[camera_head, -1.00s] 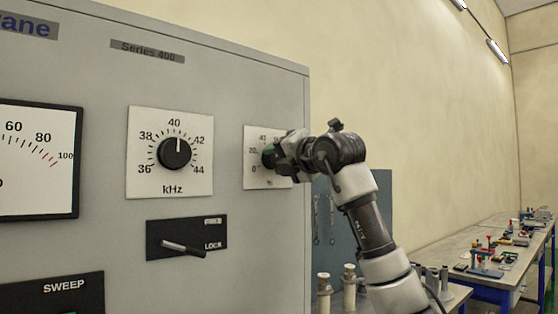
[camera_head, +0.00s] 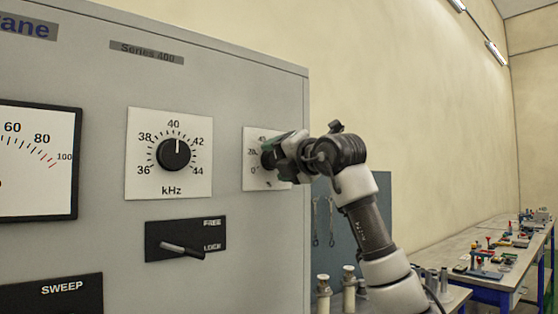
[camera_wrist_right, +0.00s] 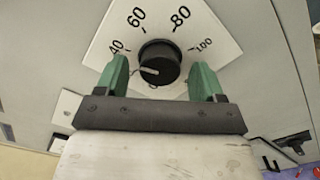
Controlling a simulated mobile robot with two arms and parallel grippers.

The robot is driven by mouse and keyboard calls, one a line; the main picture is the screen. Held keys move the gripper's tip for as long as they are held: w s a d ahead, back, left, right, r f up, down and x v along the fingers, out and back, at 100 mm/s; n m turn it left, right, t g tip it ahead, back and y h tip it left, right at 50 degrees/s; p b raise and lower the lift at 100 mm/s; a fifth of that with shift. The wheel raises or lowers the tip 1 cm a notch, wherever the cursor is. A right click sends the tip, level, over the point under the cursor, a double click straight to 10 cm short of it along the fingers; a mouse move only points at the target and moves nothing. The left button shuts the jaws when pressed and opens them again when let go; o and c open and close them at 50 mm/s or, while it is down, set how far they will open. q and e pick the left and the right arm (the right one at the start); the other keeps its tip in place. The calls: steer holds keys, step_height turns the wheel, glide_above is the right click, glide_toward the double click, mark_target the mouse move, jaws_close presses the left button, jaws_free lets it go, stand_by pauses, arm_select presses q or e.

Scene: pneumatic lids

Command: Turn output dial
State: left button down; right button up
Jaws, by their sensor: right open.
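The output dial (camera_wrist_right: 160,62) is a black round knob on a white scale plate (camera_wrist_right: 205,25) marked 40, 60, 80 and 100 in the right wrist view. A light pointer line on the knob points towards the lower left of that view. My right gripper (camera_wrist_right: 160,80) is open, its two green fingers on either side of the knob's lower part. A gap shows between each finger and the knob. My left gripper is not in view.
A kHz dial (camera_head: 174,154) with its pointer near 40 is on the same grey panel (camera_head: 225,100). A FREE/LOCK lever (camera_head: 182,250) and a meter (camera_head: 35,160) are also on it. A workbench (camera_head: 455,250) with small parts stands at the right.

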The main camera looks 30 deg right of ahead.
steer(key=s+d+b, duration=0.1)
steer(key=s+b, duration=0.2)
steer(key=s, duration=0.7)
steer(key=shift+s, duration=0.35)
